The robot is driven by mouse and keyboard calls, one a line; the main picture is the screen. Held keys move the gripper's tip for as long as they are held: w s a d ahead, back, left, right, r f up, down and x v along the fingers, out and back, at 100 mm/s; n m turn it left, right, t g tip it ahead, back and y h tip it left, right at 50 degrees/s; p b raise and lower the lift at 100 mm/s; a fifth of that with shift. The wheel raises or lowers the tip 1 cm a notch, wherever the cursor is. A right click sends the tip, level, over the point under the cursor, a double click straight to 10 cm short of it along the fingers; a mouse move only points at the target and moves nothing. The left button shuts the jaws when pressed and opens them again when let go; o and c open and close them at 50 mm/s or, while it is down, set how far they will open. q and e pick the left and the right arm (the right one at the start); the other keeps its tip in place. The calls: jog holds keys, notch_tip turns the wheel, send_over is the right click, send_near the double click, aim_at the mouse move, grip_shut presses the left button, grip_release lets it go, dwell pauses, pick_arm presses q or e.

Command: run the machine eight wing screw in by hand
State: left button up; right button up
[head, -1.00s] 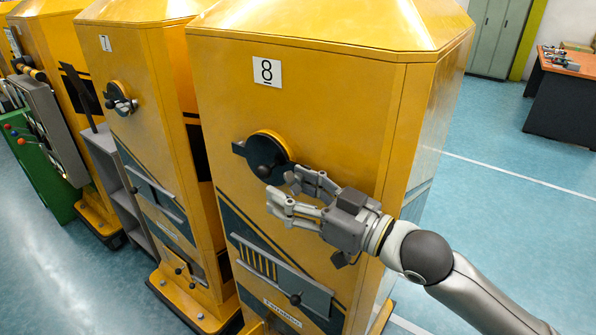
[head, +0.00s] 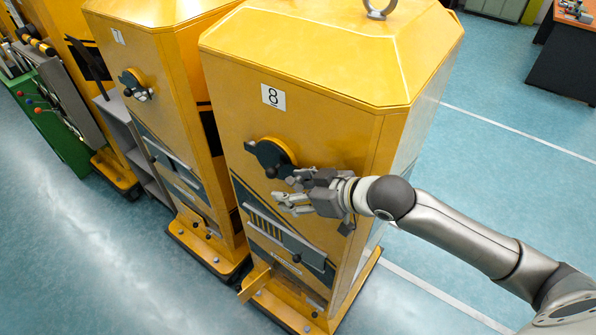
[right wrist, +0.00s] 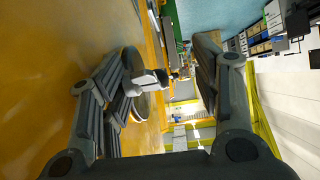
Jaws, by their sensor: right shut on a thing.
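The yellow machine with the number 8 plate (head: 273,96) stands in the middle of the head view. Its wing screw (head: 268,153) is a dark disc with protruding wings, in front of a round yellow boss on the front face. My right gripper (head: 283,187) is at the lower right of the screw, shut on it; its fingers hide part of that side. My left gripper is not in view.
Machine 7 (head: 180,110) stands to the left, with its own wing screw (head: 135,84). A slotted panel (head: 280,237) lies below my gripper on machine 8. A desk (head: 572,55) stands far right. The blue floor at right is clear.

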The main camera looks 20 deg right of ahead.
jog(key=shift+s+a+r+g+h, duration=0.1)
jog(key=shift+a+r+g+h, duration=0.1)
jog(key=shift+a+g+h, duration=0.3)
jog(key=shift+a+r+g+h, duration=0.1)
jog(key=shift+r+g+h, duration=0.15)
jog(key=shift+g, duration=0.45)
jog(key=shift+s+d+f+g+h, duration=0.1)
jog(key=shift+f+g+h, duration=0.05)
jog(key=shift+g+h, duration=0.25)
jog(key=shift+w+d, duration=0.25)
jog(key=shift+d, duration=0.15)
jog(key=shift+c, duration=0.4)
jog(key=shift+w+d, duration=0.65)
jog(key=shift+w, duration=0.05)
